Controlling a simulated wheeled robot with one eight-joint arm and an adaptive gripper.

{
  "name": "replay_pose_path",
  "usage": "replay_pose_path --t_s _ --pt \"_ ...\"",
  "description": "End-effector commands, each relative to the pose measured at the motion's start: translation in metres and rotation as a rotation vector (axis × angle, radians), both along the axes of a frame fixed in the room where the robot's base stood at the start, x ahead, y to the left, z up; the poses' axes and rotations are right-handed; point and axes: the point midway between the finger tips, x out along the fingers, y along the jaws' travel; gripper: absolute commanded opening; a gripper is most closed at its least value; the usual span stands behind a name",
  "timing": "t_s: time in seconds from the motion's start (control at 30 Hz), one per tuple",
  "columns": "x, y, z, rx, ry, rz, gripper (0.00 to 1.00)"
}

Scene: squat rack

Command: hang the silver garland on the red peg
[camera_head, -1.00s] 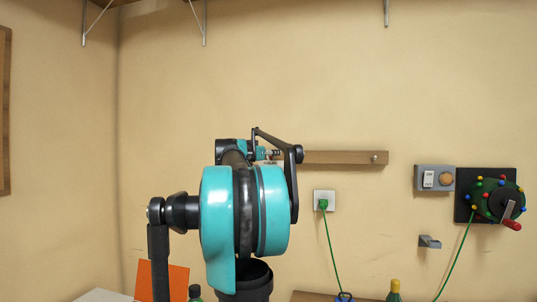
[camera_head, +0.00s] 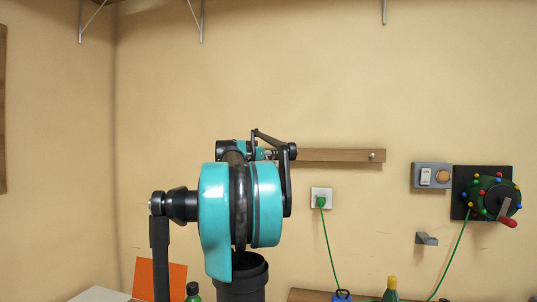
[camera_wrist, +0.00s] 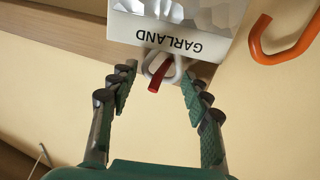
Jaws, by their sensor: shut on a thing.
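The silver garland (camera_wrist: 172,22) shows at the top of the wrist view as a pale block with the word GARLAND upside down. A grey loop (camera_wrist: 147,62) sticks out from its edge. The red peg (camera_wrist: 157,80) shows at the loop's opening; I cannot tell how far it passes through. My gripper (camera_wrist: 159,72) has its fingers either side of the loop and is shut on the garland, though the contact is not clearly visible. In the head view my arm hides the gripper, garland and red peg.
A wooden rail (camera_head: 335,155) runs along the wall behind my arm. An orange hook (camera_wrist: 262,45) is right of the garland in the wrist view. A socket (camera_head: 321,198), switch box (camera_head: 432,175) and crank wheel (camera_head: 493,196) are on the wall to the right.

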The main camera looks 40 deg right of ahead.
Motion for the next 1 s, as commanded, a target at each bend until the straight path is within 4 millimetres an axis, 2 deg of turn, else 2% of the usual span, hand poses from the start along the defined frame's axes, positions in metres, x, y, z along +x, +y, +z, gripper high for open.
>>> replay_pose_path --t_s 0.2,0.23,0.4,0.77,0.87,1.0 --pt "0.000 0.000 0.000 0.000 0.000 0.000 0.19" --pt "0.000 0.000 0.000 0.000 0.000 0.000 0.51" --pt "0.000 0.000 0.000 0.000 0.000 0.000 0.72" --pt "-0.001 0.003 0.000 0.000 0.000 0.001 0.72" --pt "-0.005 0.011 0.000 0.000 0.000 0.001 0.72" --pt "-0.015 0.033 0.000 0.000 0.000 0.003 0.72"
